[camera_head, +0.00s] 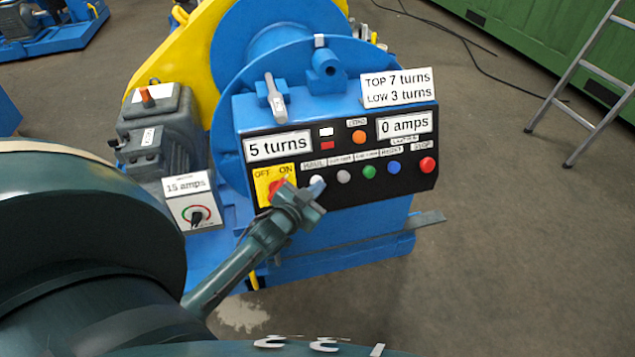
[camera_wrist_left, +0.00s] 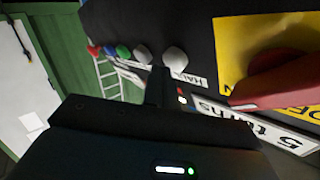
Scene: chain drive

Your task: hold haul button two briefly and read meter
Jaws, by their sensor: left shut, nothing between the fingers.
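The blue drive's black control panel (camera_head: 310,200) carries a row of round buttons. A white button (camera_head: 317,181) sits under the HAUL label, with a grey button (camera_head: 343,176) to its right; its small label is hard to read. No button label clearly reads "two". The meter (camera_head: 405,125) reads 0 amps. My left gripper (camera_head: 314,193) is shut and empty, its tip at the white button's lower edge. In the left wrist view, the fingers (camera_wrist_left: 160,88) point between the white button (camera_wrist_left: 175,60) and grey button (camera_wrist_left: 142,54); contact is unclear. My right gripper is not in view.
A red rotary switch (camera_head: 277,190) on a yellow OFF/ON plate is close left of the gripper. Green (camera_head: 369,172), blue (camera_head: 393,167) and red STOP (camera_head: 427,165) buttons are to the right. A display (camera_head: 278,145) reads 5 turns. A ladder (camera_head: 590,85) stands at right.

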